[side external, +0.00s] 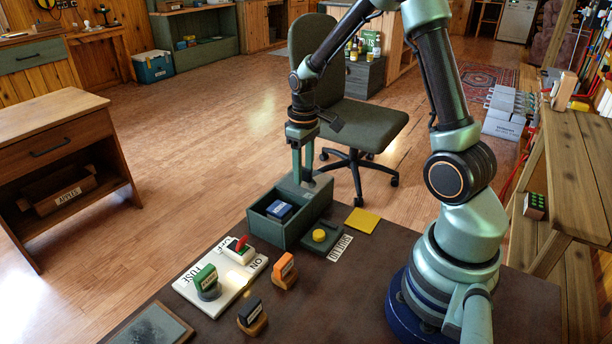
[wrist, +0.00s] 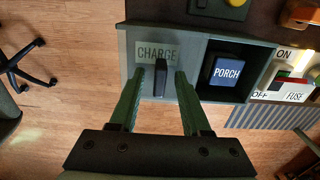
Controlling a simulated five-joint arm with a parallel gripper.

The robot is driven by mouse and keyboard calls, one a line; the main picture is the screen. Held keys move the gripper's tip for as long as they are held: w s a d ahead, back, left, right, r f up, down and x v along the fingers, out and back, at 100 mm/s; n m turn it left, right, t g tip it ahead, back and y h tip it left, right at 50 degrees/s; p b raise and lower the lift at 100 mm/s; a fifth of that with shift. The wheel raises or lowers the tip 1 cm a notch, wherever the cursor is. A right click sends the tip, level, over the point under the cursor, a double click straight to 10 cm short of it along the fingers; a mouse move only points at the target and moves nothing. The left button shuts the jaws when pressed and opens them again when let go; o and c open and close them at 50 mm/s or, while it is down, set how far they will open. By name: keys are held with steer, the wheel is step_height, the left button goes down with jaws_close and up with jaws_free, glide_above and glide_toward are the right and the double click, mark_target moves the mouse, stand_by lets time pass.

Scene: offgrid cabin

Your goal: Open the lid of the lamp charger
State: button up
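The lamp charger looks to be a dark green box (side external: 283,232) at the table's far edge, also seen in the wrist view (wrist: 190,27). A grey-green lid (wrist: 142,76) with a CHARGE label covers one half. A black upright handle (wrist: 161,78) stands on it. The other half is open and holds a blue block (wrist: 227,72) marked PORCH. My gripper (side external: 304,172) points down over the lid. In the wrist view its fingers (wrist: 160,74) are open, one on each side of the handle, with a gap showing at both sides.
A yellow button on a dark base (side external: 320,236) and a yellow square (side external: 362,221) are beside the box. A white ON/OFF fuse panel (side external: 225,285) with a red switch and stamp-like blocks (side external: 284,271) stand in front. A chair (side external: 355,110) is behind the table.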

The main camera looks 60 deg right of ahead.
mark_target(304, 169)
step_height(304, 169, up, 12)
stand_by(0.6)
steer(key=shift+r, duration=0.1)
steer(key=s+a+r+t, duration=0.2)
steer(key=s+a, duration=0.2)
steer(key=a, duration=0.2)
steer(key=s+a+r+t, duration=0.2)
steer(key=s+a+t, duration=0.1)
steer(key=a, duration=0.4)
steer(key=shift+s+a+r+t, duration=0.3)
steer(key=shift+s+r, duration=0.05)
steer(key=shift+s, duration=0.45)
